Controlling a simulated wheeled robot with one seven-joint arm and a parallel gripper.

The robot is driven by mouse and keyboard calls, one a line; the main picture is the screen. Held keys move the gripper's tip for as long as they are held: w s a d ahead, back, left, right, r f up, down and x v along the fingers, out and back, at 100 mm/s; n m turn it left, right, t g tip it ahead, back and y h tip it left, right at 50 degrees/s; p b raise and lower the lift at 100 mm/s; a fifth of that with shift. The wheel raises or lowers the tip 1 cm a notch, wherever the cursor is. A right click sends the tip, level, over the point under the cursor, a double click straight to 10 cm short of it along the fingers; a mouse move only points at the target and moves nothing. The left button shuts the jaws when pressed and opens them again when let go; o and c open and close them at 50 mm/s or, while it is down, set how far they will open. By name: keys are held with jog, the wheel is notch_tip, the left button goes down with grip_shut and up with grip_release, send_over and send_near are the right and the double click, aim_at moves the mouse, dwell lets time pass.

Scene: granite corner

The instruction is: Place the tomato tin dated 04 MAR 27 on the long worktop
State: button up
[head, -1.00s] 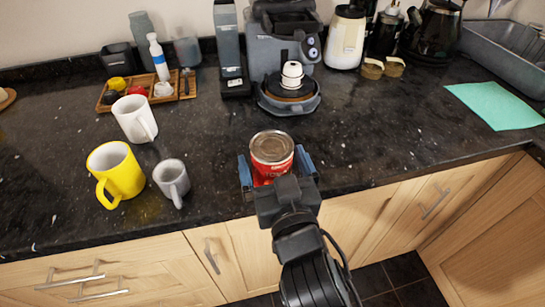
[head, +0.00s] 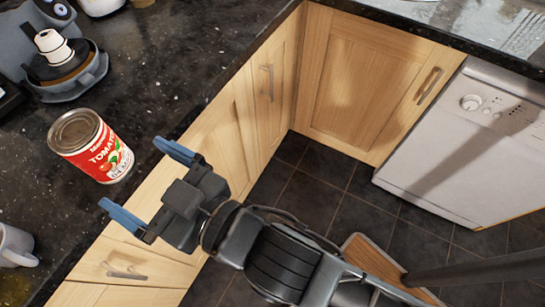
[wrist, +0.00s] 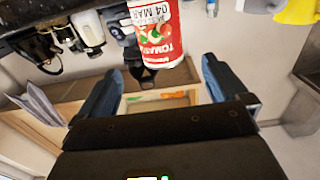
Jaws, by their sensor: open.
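A red tomato tin (head: 91,147) with a silver lid stands upright on the dark speckled worktop (head: 160,85), near its front edge. In the wrist view the tin (wrist: 156,32) appears upside down, and the printing "04 MAR" shows on its label; the rest of the date is cut off. My gripper (head: 138,180) is open and empty, with blue fingers apart. It is in front of the worktop edge, clear of the tin. In the wrist view the gripper's fingers (wrist: 160,90) have nothing between them.
A coffee machine part (head: 65,70) with a white-topped piece stands behind the tin. A grey mug (head: 14,246) is at the left. Wooden cupboards (head: 365,85) and a white dishwasher (head: 480,135) line the corner. The worktop right of the tin is clear.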

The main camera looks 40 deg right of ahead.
jog(key=s+d+f+m+g+h, duration=0.1)
jog(key=s+d+h, duration=0.1)
jog(key=s+d, duration=0.7)
jog(key=s+d+f+m+g+h, duration=0.1)
jog(key=s+d+m+h, duration=0.1)
jog(key=s+d, duration=0.8)
jog(key=s+h, duration=0.1)
jog(key=s, duration=0.5)
jog(key=shift+s+d+f+g, duration=0.25)
jog(key=shift+s+f+g, duration=0.05)
jog(key=shift+s+f, duration=0.1)
